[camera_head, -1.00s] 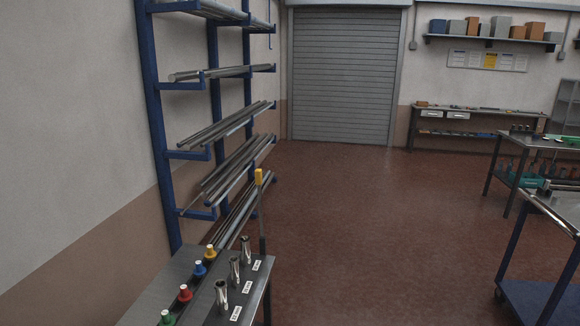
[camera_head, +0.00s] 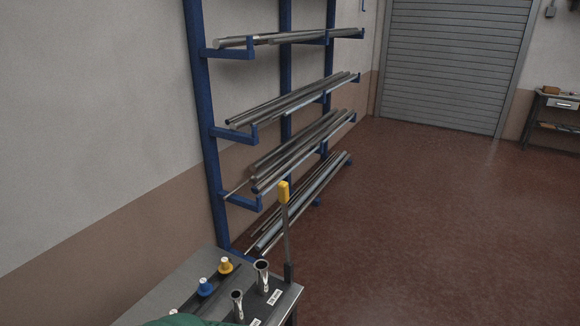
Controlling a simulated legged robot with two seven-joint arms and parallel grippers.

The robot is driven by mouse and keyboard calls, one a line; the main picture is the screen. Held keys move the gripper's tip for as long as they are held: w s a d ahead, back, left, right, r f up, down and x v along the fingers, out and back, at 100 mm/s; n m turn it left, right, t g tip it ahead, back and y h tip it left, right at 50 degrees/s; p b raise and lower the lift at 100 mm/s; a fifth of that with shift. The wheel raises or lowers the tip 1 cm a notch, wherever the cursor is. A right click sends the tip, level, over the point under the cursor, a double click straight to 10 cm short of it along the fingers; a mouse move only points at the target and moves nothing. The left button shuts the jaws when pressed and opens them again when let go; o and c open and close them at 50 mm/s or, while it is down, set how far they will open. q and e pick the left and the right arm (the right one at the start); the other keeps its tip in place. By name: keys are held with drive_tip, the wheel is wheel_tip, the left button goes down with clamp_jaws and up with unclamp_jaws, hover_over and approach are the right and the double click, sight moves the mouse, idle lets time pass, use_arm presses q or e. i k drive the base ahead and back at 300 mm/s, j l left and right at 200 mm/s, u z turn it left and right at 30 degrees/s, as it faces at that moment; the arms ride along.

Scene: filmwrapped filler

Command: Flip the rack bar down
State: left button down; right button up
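An upright dark bar (camera_head: 287,240) with a yellow grip (camera_head: 284,192) stands at the far right corner of a metal bench (camera_head: 190,277), in front of the blue rack. It looks close to vertical. I cannot tell for sure that this is the rack bar the task names. The blue wall rack (camera_head: 206,110) carries several levels of long metal bars and tubes (camera_head: 300,145). Neither of my grippers is in view. A green shape (camera_head: 185,320) shows at the bottom edge, too cut off to identify.
On the bench stand a yellow knob (camera_head: 225,265), a blue knob (camera_head: 205,287) and flared metal tubes (camera_head: 262,276) with white labels (camera_head: 274,297). A grey roller door (camera_head: 450,65) is at the back. A workbench (camera_head: 557,103) stands at the right. The red floor (camera_head: 430,220) between is clear.

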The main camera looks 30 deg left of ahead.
sight(284, 191)
drive_tip(key=i+l+u, duration=0.15)
drive_tip(key=i+u, duration=0.25)
drive_tip(key=i+l+u, duration=0.7)
drive_tip(key=u, duration=0.15)
drive_tip(key=i, duration=0.05)
